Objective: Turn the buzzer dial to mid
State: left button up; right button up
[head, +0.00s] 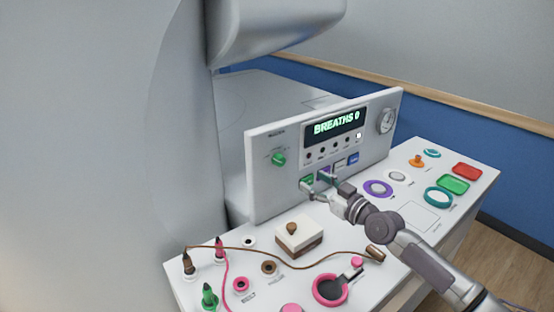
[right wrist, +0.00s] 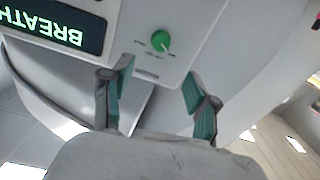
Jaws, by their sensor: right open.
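The buzzer dial appears to be the green knob (head: 278,159) on the left part of the upright grey panel (head: 262,190); its label is too small to read. In the right wrist view, which is turned upside down, the green knob (right wrist: 160,41) lies beyond my fingertips, roughly between them. My right gripper (head: 314,183) is open and empty in front of the panel, right of and below the knob in the head view. Its two green-padded fingers (right wrist: 158,70) stand apart and do not touch the knob. The knob's exact setting cannot be told. My left gripper is out of view.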

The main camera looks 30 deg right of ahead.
aim_at(282, 161)
jog(key=w, duration=0.3)
jog(key=w+a+p, duration=0.1)
jog(key=w, duration=0.7)
jog(key=shift+w+a+r, duration=0.1)
jog(key=shift+w+a, duration=0.1)
jog(key=shift+w, duration=0.3)
jog(key=shift+w+a, duration=0.1)
jog(key=shift+w, duration=0.1)
grip_shut()
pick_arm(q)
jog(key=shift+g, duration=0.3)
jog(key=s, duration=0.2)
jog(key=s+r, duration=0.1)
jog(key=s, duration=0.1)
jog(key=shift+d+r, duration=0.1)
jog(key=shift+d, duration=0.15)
